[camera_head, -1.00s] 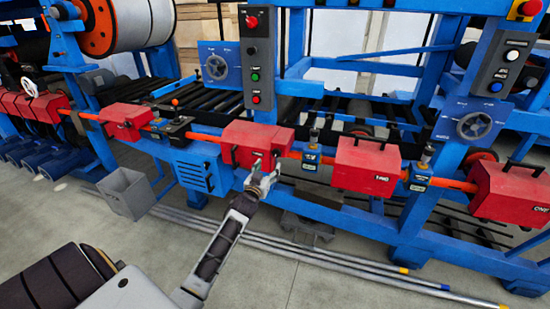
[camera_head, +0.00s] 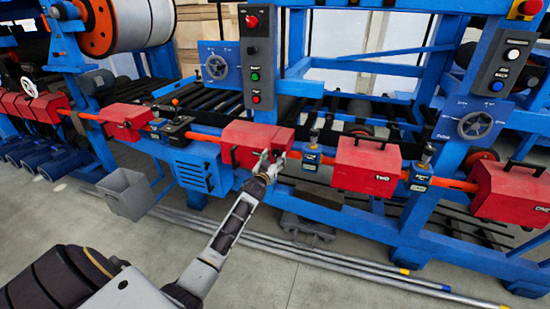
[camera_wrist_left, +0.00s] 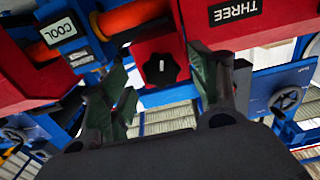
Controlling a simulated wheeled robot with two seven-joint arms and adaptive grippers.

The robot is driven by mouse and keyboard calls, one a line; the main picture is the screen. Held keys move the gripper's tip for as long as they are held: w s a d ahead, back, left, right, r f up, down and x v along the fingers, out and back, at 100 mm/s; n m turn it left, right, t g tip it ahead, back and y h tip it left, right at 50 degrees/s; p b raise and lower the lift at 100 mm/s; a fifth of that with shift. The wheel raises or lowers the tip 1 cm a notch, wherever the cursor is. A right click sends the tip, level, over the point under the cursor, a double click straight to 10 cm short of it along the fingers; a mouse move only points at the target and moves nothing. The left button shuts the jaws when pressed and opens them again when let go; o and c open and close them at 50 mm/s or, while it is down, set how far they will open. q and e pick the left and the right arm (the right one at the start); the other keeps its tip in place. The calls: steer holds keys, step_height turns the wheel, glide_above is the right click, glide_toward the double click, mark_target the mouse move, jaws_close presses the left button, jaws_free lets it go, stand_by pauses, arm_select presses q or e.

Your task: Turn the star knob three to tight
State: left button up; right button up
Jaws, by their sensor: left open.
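The black star knob (camera_wrist_left: 161,68) sits on a red face in the left wrist view, beside the red box labelled THREE (camera_wrist_left: 236,10). In the head view, the gripper covers the front of a red box (camera_head: 243,140), and I cannot make out the knob there. My left gripper (camera_head: 270,164) is open in front of that box. In the left wrist view, the fingers of the left gripper (camera_wrist_left: 160,80) stand apart on either side of the knob, with visible gaps. Contact with it cannot be seen. My right gripper is not in view.
A red box labelled TWO (camera_head: 366,165) and another red box (camera_head: 508,192) stand along the orange pipe to the right. Long metal rods (camera_head: 330,258) lie on the floor. The COOL label (camera_wrist_left: 58,30) shows in the wrist view.

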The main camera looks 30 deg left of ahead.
arm_select(q)
steer(key=shift+w+a, duration=0.1)
steer(key=shift+w, duration=0.65)
steer(key=shift+c, duration=0.2)
steer(key=c, duration=0.9)
steer(key=shift+c, duration=0.2)
